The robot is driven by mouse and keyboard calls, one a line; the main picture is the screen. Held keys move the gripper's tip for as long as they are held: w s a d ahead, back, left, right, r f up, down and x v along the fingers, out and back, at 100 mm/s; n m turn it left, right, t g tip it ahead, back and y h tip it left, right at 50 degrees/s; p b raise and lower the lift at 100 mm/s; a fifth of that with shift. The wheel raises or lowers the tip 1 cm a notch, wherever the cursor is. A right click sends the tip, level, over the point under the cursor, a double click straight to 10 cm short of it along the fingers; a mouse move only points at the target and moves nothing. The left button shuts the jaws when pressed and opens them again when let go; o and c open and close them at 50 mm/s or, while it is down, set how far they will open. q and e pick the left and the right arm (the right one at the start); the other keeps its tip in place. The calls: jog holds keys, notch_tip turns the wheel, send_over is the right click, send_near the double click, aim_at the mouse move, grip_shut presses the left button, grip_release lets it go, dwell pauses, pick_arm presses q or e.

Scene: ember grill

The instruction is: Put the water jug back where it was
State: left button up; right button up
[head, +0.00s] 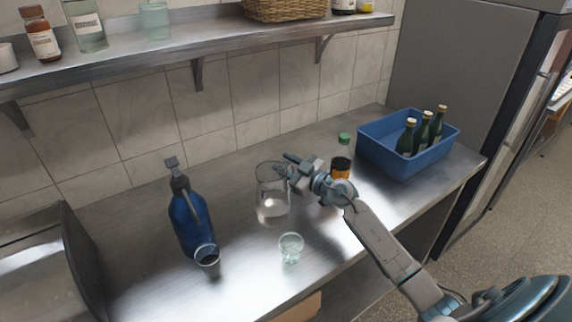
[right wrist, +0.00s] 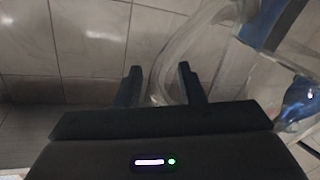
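The water jug (head: 272,206) is clear glass with clear contents low inside. It looks upright over the middle of the counter; I cannot tell whether its base touches. My right gripper (head: 291,167) is at the handle side of the jug, near its top. In the right wrist view, the curved glass handle (right wrist: 166,75) passes between the two dark fingers (right wrist: 158,85). The fingers are apart, and whether they press on the handle is unclear. A small glass (head: 291,248) stands in front of the jug. My left gripper is out of view.
A blue bottle (head: 188,218) and a dark-mouthed cup (head: 207,256) stand left of the jug. A green-capped bottle (head: 343,150) is behind my right wrist. A blue crate (head: 405,165) with green bottles is at right. A shelf (head: 200,48) overhangs the back.

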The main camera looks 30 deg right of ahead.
jog(key=b+v, duration=0.2)
jog(key=v, duration=1)
jog(key=shift+b, duration=0.35)
